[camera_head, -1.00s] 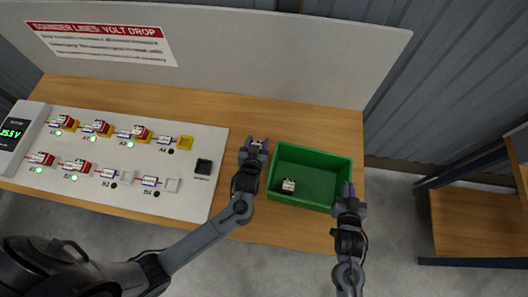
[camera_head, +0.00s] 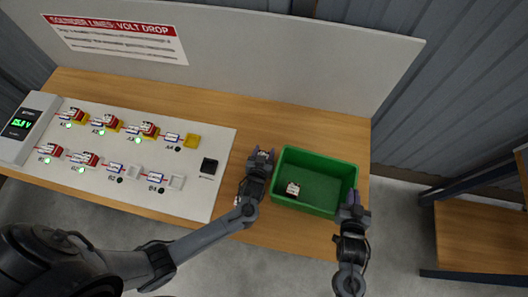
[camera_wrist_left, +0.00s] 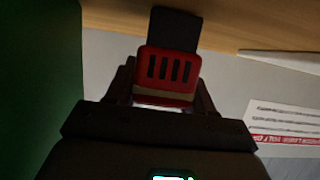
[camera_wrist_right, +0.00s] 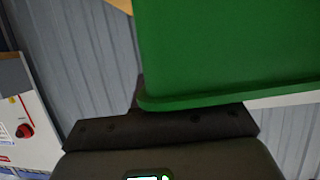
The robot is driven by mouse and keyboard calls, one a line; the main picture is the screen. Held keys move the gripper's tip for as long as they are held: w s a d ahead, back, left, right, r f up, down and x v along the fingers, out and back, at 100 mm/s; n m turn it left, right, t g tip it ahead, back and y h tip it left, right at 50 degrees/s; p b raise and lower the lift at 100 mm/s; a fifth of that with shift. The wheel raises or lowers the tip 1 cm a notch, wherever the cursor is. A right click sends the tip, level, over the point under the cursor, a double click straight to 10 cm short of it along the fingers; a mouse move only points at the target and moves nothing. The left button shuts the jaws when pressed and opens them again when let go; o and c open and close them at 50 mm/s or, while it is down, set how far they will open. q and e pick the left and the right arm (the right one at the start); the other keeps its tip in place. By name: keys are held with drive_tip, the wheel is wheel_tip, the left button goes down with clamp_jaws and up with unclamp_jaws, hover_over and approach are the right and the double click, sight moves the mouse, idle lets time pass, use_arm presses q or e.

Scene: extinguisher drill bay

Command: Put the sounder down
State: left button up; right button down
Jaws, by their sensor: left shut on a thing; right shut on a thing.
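My left gripper (camera_head: 261,155) is shut on a red sounder with dark slots, seen between its fingers in the left wrist view (camera_wrist_left: 167,75). It is over the wooden table, just left of the green bin; whether the sounder touches the table I cannot tell. My right gripper (camera_head: 352,200) is shut on the right wall of the green bin (camera_head: 335,166), whose wall fills much of the right wrist view (camera_wrist_right: 225,50).
A white board (camera_head: 200,200) at the left carries several red sounders on yellow and white bases, with lit green lamps. Bases at A4 (camera_head: 193,141), B3 (camera_head: 134,172) and B4 (camera_head: 176,182) are empty. A pale panel (camera_head: 290,55) stands behind. Bare table lies behind the bin.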

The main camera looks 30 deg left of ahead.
use_arm(q)
drive_tip(key=shift+f, duration=0.1)
drive_tip(key=o, duration=1.1)
drive_tip(key=s+d+r+m+g+h, duration=0.1)
drive_tip(key=s+r+g+h, duration=0.1)
drive_tip(key=s+r, duration=0.3)
drive_tip(key=s+d+r+m+g+h, duration=0.1)
drive_tip(key=s+r+m+g+h, duration=0.1)
drive_tip(key=s, duration=0.9)
wheel_tip(320, 180, up, 3)
drive_tip(key=shift+d+r+g+h, duration=0.1)
drive_tip(key=shift+d+g+h, duration=0.35)
drive_tip(key=shift+g, duration=0.55)
drive_tip(key=s+a+r+m+g, duration=0.1)
drive_tip(key=s, duration=0.1)
drive_tip(key=s+a+r+g, duration=0.1)
drive_tip(key=s+r, duration=0.1)
drive_tip(key=s, duration=0.1)
drive_tip(key=s+a+r+m+g, duration=0.1)
drive_tip(key=s+r, duration=0.1)
drive_tip(key=shift+s+a+m+y, duration=0.2)
drive_tip(key=shift+s+m+y, duration=0.05)
drive_tip(key=shift+s+m, duration=0.05)
